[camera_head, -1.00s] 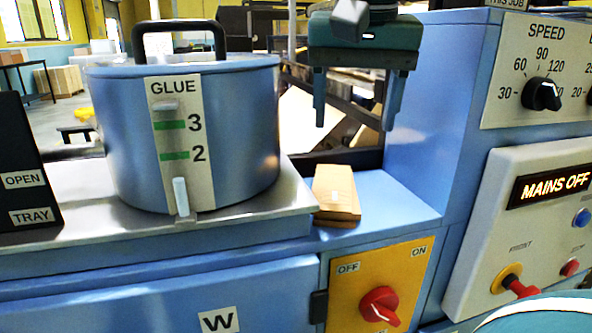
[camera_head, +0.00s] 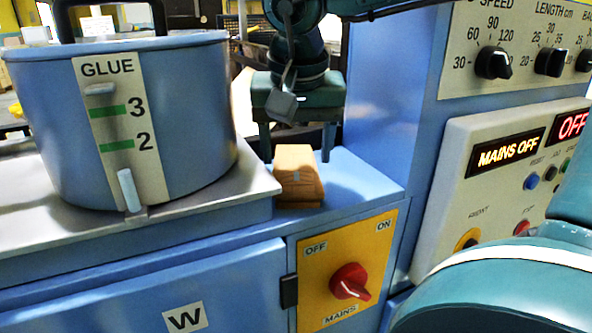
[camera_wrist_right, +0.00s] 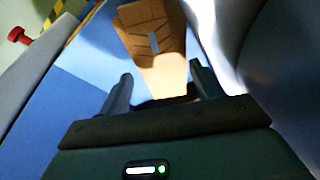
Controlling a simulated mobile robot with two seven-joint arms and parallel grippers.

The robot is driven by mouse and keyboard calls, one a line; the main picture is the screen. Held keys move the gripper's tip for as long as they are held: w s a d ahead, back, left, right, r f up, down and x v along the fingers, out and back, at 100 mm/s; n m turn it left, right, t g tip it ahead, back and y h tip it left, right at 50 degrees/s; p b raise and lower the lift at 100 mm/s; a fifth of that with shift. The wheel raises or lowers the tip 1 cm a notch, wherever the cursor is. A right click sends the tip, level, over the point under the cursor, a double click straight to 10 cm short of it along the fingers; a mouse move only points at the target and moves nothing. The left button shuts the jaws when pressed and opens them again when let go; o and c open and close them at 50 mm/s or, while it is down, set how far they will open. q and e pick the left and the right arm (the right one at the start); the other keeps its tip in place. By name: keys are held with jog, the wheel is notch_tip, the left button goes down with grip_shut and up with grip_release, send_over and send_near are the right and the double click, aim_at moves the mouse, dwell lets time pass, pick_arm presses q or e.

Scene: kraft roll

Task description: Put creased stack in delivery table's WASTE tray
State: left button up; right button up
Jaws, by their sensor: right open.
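The creased stack (camera_head: 297,172) is a small brown kraft bundle with a grey mark on top. It lies on the blue ledge to the right of the glue pot. My right gripper (camera_head: 296,146) is open, pointing down, with its fingers just above and to either side of the stack in the head view. In the right wrist view the stack (camera_wrist_right: 152,42) lies ahead of the open fingers (camera_wrist_right: 160,84), nothing between them that I can tell is held. My left gripper is not in view. The delivery table and its WASTE tray are not recognisable in these frames.
The blue glue pot (camera_head: 140,120) stands on a metal plate close left of the stack. A blue machine wall (camera_head: 385,130) rises on the right.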

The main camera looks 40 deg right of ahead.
aim_at(296, 166)
jog(key=shift+x, duration=1.35)
jog(key=shift+w+a, duration=0.1)
jog(key=shift+c, duration=0.6)
jog(key=shift+r, duration=0.1)
jog(key=c, duration=0.7)
